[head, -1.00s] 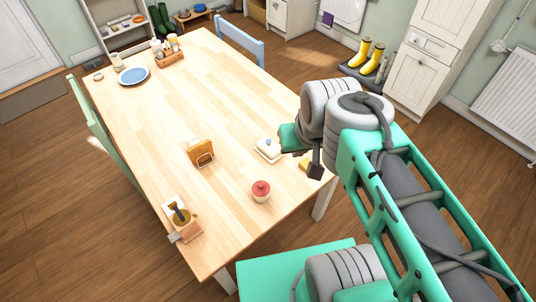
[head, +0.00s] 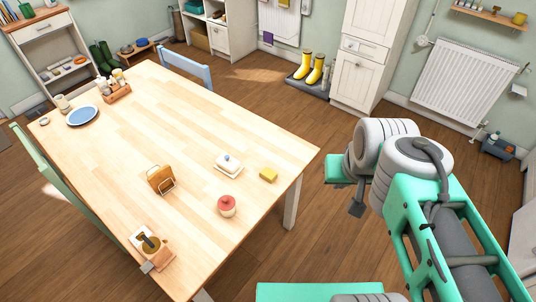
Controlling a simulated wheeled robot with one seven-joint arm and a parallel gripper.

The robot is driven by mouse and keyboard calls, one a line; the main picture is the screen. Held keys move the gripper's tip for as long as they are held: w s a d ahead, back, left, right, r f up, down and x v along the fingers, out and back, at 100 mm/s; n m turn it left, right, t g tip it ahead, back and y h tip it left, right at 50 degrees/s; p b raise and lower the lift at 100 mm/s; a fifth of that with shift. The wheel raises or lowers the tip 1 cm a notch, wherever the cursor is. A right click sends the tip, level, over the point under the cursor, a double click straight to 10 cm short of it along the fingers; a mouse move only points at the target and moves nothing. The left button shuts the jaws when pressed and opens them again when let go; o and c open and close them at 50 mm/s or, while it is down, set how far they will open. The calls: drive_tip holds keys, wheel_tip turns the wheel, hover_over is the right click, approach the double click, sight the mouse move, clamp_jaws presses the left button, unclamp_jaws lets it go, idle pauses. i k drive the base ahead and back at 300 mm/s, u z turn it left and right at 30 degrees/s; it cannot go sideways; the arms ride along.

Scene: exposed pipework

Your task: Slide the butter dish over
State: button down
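The butter dish (head: 228,165) is white with a lid and a small blue knob. It stands upright on the light wooden table (head: 170,130), towards the right-hand edge. My gripper (head: 356,208) is off the table to the right, beyond the table's edge and well apart from the dish. Only a small dark part of the gripper shows below the wrist, so I cannot see whether its fingers are open or shut.
A yellow block (head: 268,175) lies just right of the dish, and a red-lidded pot (head: 227,205) stands in front. A toast rack (head: 160,179) is to the left. A blue plate (head: 82,115) and a condiment caddy (head: 117,92) are far off. The table's middle is clear.

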sight(228, 165)
drive_tip(key=z, duration=0.55)
drive_tip(key=i, duration=0.8)
drive_tip(key=u, duration=3.35)
drive_tip(key=i, duration=0.5)
